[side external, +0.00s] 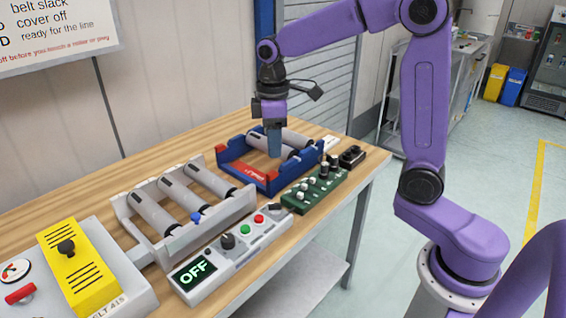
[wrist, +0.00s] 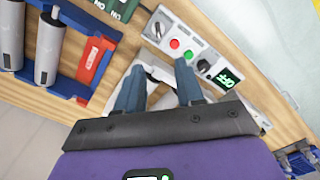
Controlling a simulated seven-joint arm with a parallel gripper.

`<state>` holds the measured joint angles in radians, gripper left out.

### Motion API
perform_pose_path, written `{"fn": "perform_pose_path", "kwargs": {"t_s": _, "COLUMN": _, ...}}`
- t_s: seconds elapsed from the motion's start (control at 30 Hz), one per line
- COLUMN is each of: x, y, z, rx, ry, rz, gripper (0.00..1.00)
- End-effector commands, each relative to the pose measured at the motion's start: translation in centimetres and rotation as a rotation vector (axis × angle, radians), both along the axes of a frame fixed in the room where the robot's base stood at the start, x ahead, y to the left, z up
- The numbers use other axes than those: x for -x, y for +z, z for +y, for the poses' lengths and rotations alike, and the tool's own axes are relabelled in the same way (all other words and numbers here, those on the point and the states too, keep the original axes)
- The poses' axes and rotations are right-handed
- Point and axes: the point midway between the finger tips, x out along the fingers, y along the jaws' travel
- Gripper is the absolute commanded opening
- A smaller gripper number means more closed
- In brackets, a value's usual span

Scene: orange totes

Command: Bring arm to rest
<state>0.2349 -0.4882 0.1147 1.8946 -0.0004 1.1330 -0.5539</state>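My purple gripper (side external: 274,142) points down over the bench, and its fingers cover part of the blue tray (side external: 230,154) in the side view. In the wrist view its two blue-grey fingers (wrist: 158,80) stand apart with nothing held between them. The blue tray holds grey rollers (side external: 265,144) and has a red label on its front. In the wrist view the tray (wrist: 70,88) lies to the left of the fingers. The fingers' exact height above the bench is hard to tell.
A pale frame with several rollers (side external: 154,211) stands on the wooden bench (side external: 120,165). A control box (side external: 233,252) reads OFF. A green board (side external: 312,190) with knobs sits at the right. A yellow cover (side external: 78,266) is at the front left. A wall sign (side external: 55,30) hangs behind.

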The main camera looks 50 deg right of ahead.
Motion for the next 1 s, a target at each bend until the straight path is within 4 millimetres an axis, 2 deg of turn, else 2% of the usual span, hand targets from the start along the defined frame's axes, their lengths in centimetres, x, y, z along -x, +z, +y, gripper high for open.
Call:
{"fn": "perform_pose_path", "kwargs": {"t_s": 0.17, "x": 2.5, "y": -0.2, "z": 1.3, "rx": -0.001, "ry": 0.036, "rz": -0.003, "gripper": 0.37}}
{"fn": "perform_pose_path", "kwargs": {"t_s": 0.5, "x": 10.4, "y": -1.3, "z": 3.3, "rx": -0.007, "ry": 0.121, "rz": -0.010, "gripper": 0.37}}
{"fn": "perform_pose_path", "kwargs": {"t_s": 0.77, "x": 16.9, "y": -2.4, "z": 3.2, "rx": -0.015, "ry": 0.186, "rz": -0.015, "gripper": 0.37}}
{"fn": "perform_pose_path", "kwargs": {"t_s": 1.0, "x": 22.8, "y": -3.6, "z": 2.0, "rx": -0.020, "ry": 0.245, "rz": -0.016, "gripper": 0.37}}
